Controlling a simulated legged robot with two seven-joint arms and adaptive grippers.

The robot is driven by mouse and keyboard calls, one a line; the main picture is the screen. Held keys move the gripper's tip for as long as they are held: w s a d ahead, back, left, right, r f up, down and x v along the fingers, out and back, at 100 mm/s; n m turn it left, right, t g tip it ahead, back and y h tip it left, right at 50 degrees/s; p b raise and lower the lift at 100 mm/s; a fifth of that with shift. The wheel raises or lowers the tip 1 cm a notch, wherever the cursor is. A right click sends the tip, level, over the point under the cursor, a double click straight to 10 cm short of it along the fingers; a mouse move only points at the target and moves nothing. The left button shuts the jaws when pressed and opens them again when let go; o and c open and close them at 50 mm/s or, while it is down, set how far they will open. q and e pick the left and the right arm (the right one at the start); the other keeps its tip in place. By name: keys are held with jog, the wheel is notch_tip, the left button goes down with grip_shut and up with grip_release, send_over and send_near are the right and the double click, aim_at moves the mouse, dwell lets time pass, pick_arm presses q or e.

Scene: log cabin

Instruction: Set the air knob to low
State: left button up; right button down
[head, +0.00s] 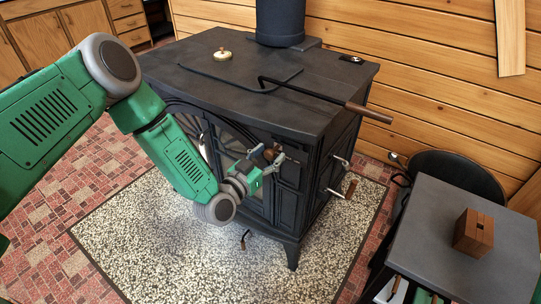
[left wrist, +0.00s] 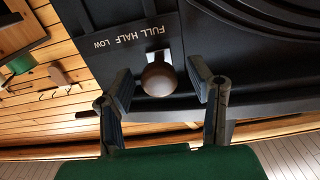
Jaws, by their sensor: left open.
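The air knob (left wrist: 158,79) is a round brown knob on the black stove front. In the left wrist view it sits by the word FULL of the label FULL HALF LOW (left wrist: 124,36). LOW is at the label's left end. My left gripper (left wrist: 161,86) is open, with one finger on each side of the knob and gaps visible. In the head view my left gripper (head: 267,164) is at the front of the stove (head: 250,100), near its right front corner, around the brown knob (head: 272,153). My right gripper is not in view.
A poker (head: 325,99) lies across the stove top, its handle past the right edge. Handles (head: 342,188) stick out from the stove's right side. A dark side table (head: 462,235) with a wooden block (head: 473,233) stands at right. The speckled floor pad (head: 150,235) is mostly clear.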

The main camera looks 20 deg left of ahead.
aim_at(301, 153)
pick_arm(q)
jog(key=shift+w+d, duration=0.1)
jog(key=shift+w, duration=0.25)
grip_shut()
jog(key=d, duration=0.2)
jog(key=s+d, duration=0.1)
jog(key=d, duration=0.3)
jog(key=shift+s+d+p, duration=0.15)
jog(key=shift+s+p, duration=0.25)
grip_release()
jog(key=shift+s, duration=0.1)
